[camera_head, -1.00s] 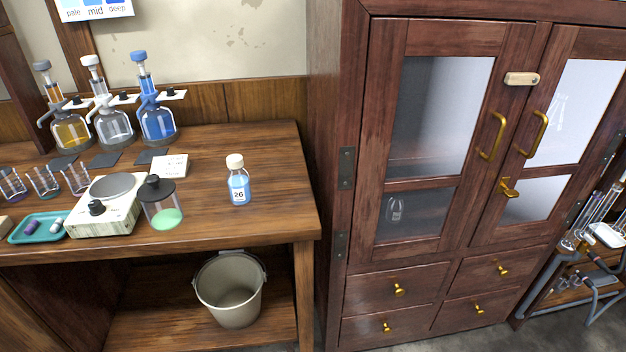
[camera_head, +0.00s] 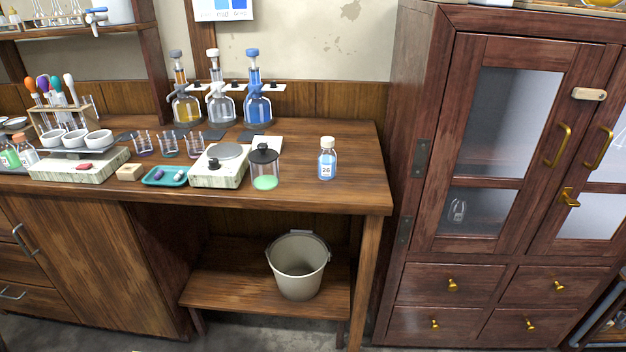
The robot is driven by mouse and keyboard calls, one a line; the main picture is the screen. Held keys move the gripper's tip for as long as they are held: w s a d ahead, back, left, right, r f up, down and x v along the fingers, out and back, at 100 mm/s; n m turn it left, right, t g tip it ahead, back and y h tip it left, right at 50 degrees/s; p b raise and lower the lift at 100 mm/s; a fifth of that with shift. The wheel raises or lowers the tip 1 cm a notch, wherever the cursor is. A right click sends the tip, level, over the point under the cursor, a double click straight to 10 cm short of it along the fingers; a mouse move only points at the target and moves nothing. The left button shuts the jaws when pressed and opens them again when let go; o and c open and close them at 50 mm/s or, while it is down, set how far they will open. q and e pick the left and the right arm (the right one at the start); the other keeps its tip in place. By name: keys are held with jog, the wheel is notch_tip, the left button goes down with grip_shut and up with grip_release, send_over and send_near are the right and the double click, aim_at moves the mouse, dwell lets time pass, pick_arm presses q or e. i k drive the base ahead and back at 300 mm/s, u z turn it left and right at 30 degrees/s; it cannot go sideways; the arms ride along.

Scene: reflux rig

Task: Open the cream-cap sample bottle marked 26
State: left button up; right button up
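The sample bottle marked 26 (camera_head: 327,163) stands upright on the wooden bench (camera_head: 345,190) near its right end. It is clear with blue liquid and a white label reading 26. Its cream cap (camera_head: 327,142) is on the bottle. Neither of my grippers shows in the head view.
A lidded jar with green contents (camera_head: 265,170) and a white balance-like device (camera_head: 219,168) stand left of the bottle. Three flasks with syringe tops (camera_head: 221,105) stand behind. A dark wooden cabinet (camera_head: 440,160) rises to the right. A bucket (camera_head: 298,268) sits on the lower shelf. Bench around the bottle is clear.

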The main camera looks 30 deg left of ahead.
aim_at(327, 158)
jog(key=u, duration=1.05)
jog(key=i, duration=0.3)
jog(key=z, duration=0.25)
